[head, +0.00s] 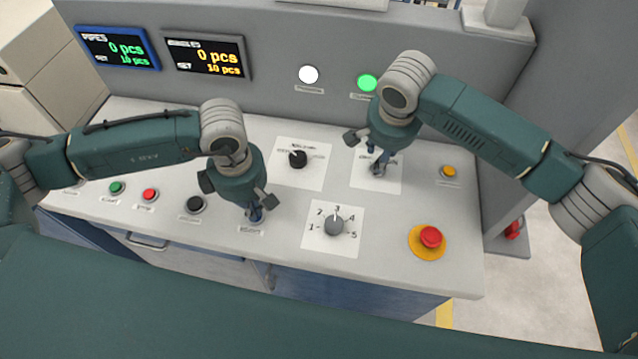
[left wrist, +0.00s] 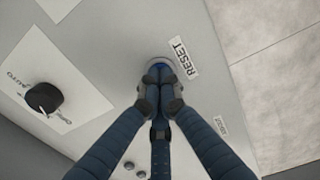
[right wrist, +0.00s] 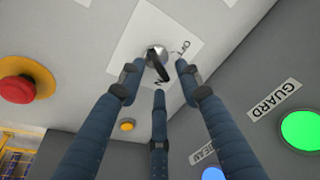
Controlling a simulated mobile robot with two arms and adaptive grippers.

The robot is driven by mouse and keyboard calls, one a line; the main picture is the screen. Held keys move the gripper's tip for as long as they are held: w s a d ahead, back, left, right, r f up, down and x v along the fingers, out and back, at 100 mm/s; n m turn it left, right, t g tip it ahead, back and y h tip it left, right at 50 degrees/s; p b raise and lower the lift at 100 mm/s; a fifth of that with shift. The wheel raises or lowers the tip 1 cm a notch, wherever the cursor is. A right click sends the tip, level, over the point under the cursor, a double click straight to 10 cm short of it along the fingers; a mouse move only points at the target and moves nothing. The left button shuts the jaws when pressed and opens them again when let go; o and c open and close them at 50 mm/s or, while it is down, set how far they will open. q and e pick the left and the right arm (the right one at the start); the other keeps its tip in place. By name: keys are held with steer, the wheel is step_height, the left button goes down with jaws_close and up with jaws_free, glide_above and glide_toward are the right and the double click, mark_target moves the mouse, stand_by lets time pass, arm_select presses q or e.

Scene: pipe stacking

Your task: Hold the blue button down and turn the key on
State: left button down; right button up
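The blue button (left wrist: 157,66) is under the fingertips of my left gripper (left wrist: 158,74) in the left wrist view, beside the RESET label. The left fingers are drawn together, with their tips on or just above the button; I cannot tell whether it is pressed in. In the head view the left gripper (head: 255,213) covers most of the button. The key switch (right wrist: 151,50), a silver ring with a dark key (right wrist: 158,66), sits on a white plate. My right gripper (right wrist: 158,76) has its fingers spread around the key, apart from it. It also shows in the head view (head: 377,163).
A black selector knob (head: 297,158), a numbered grey dial (head: 334,224) and a red emergency button (head: 430,238) stand on the panel near my grippers. A small orange button (head: 449,171) is right of the key. A green GUARD lamp (right wrist: 308,133) is lit.

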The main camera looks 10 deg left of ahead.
steer(key=shift+x, duration=2.45)
steer(key=shift+c, duration=0.4)
steer(key=shift+s+d+r, duration=0.1)
jaws_close()
